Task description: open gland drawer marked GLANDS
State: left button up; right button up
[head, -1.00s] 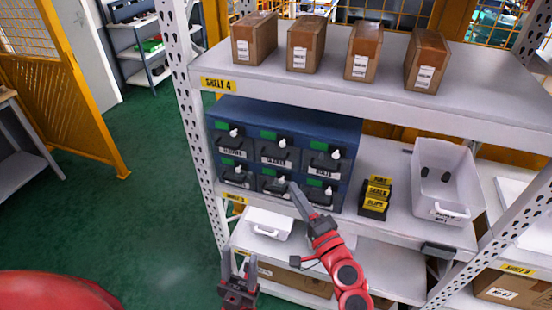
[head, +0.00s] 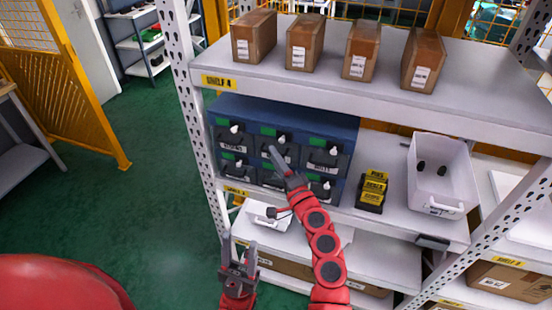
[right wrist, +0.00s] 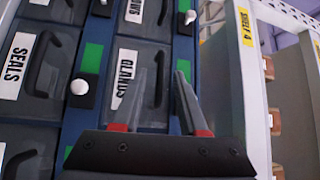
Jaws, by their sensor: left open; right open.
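A blue drawer cabinet (head: 230,107) with several dark drawers stands on the middle shelf, its drawers seen shut. The GLANDS drawer (right wrist: 124,53) appears in the right wrist view with a white label (right wrist: 126,80) and a black bar handle (right wrist: 159,72); it seems to be the top middle drawer in the head view. My right gripper (right wrist: 162,78) is open, its fingertips at the GLANDS handle, one on either side in the picture; contact cannot be told. In the head view it (head: 278,156) covers much of that drawer's front. My left gripper (head: 239,245) is open and empty, low before the shelf.
The SEALS drawer (right wrist: 35,55) lies beside GLANDS in the wrist view, with white knobs (right wrist: 79,87) near. Brown boxes (head: 254,38) stand on the top shelf. A yellow-labelled holder (head: 371,192) and white bin (head: 440,170) stand right of the cabinet. Open floor lies left.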

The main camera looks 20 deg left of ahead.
grip_shut()
dwell(1.3)
